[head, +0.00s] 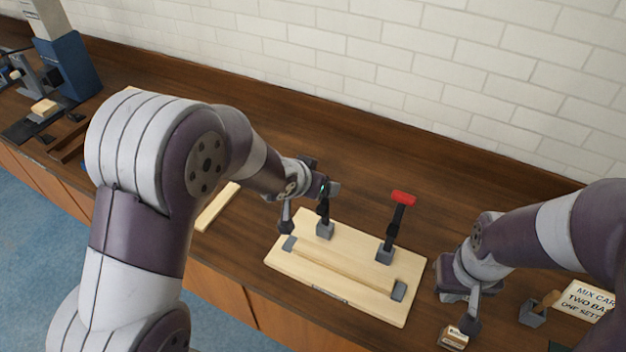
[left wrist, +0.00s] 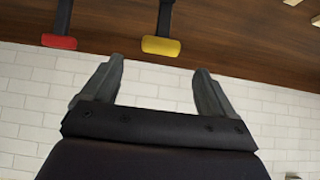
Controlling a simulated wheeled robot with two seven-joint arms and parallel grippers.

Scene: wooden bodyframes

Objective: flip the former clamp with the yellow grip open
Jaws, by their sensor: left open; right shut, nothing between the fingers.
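The former clamp with the yellow grip (left wrist: 161,46) stands on the pale wooden board (head: 345,250). Its grey base and dark upright lever (head: 325,224) show in the head view, where my left gripper (head: 334,188) hides the yellow grip. In the left wrist view my left gripper (left wrist: 152,82) is open, and the yellow grip lies just beyond its fingertips, roughly between them and not held. A second clamp with a red grip (head: 403,198) stands upright to the right; its grip also shows in the left wrist view (left wrist: 59,42). My right gripper (head: 447,286) is shut and empty, right of the board.
A long wooden strip (head: 340,268) lies on the board between two grey blocks. A small box (head: 453,338), a wooden-handled tool (head: 541,307) and a text card (head: 588,300) are at right. A blue machine (head: 75,65) stands far left. The bench behind the clamps is clear.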

